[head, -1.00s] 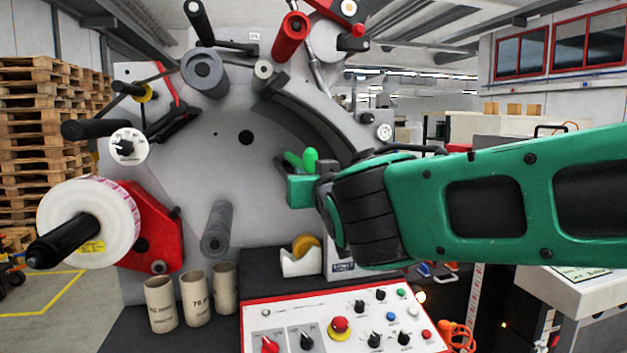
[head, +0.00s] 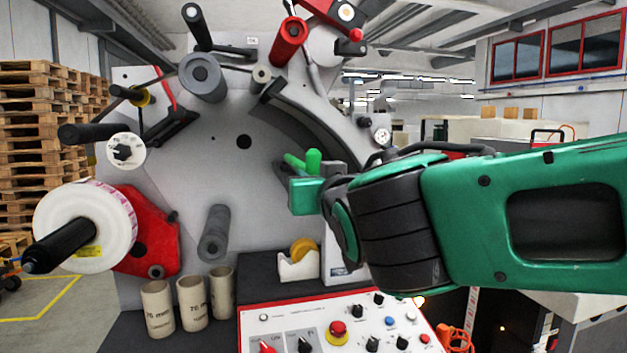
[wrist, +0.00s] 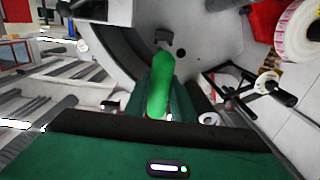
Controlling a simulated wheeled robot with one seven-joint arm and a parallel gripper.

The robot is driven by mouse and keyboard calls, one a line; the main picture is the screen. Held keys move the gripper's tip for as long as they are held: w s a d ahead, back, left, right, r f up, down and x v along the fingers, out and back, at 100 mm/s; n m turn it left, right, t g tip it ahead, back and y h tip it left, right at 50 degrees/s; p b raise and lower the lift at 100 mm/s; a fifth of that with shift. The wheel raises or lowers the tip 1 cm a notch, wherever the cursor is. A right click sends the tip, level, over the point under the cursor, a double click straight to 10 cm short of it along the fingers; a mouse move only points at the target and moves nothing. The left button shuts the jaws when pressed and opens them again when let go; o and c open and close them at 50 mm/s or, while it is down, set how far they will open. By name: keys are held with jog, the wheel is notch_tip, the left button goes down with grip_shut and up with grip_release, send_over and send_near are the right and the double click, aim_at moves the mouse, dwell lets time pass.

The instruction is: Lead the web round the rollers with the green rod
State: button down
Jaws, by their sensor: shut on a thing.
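My gripper (head: 306,184) is in front of the grey machine panel, right of its middle. In the wrist view the green rod (wrist: 161,85) stands up between my fingers, and its rounded end also shows above the gripper in the head view (head: 313,161). The gripper is shut on it. The web roll (head: 112,222), white with pink edge marks, sits on a black spindle at the left. Grey rollers stand out from the panel, one at the upper left (head: 203,75) and one low in the middle (head: 214,232). The rod is apart from both. I cannot make out a loose web end.
A control panel (head: 290,312) with knobs and a red button lies below. Several cardboard cores (head: 192,303) and a tape dispenser (head: 298,265) stand on the ledge. A red arm (head: 150,235) is beside the roll. The panel's middle is clear.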

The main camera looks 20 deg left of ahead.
jog(key=v, duration=2.2)
jog(key=shift+s+d, duration=0.2)
jog(key=shift+d, duration=0.05)
dwell(0.4)
jog(key=shift+s, duration=0.1)
